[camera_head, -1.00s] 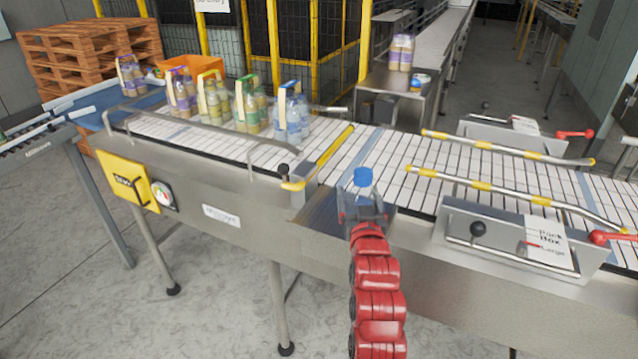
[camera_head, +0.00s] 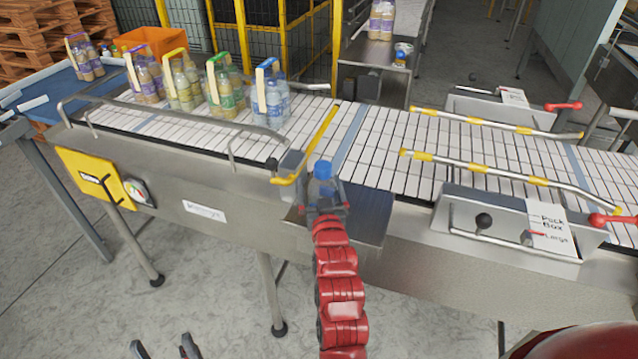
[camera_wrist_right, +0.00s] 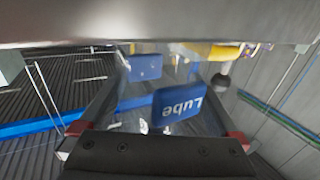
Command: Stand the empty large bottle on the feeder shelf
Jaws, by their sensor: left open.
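The large bottle (camera_head: 322,185) is clear, with a blue cap, and looks about upright in the head view. My right gripper (camera_head: 325,203) is closed around it. In the right wrist view its clear body, with a blue "Lube" label (camera_wrist_right: 180,105), is between the fingers (camera_wrist_right: 165,115). The grey metal feeder shelf (camera_head: 370,222) is at the conveyor's near side, partly hidden by bottle and gripper. I cannot tell whether the bottle's base touches it. My left gripper (camera_head: 165,348) is open and empty, low at the bottom left edge, partly cut off.
The white-slat conveyor (camera_head: 385,140) runs behind the shelf. A yellow bar (camera_head: 310,145) and black knob (camera_head: 272,163) are close left of the bottle. Filled bottle packs (camera_head: 222,92) stand on the belt at left. Yellow-banded rails (camera_head: 480,175) are at right.

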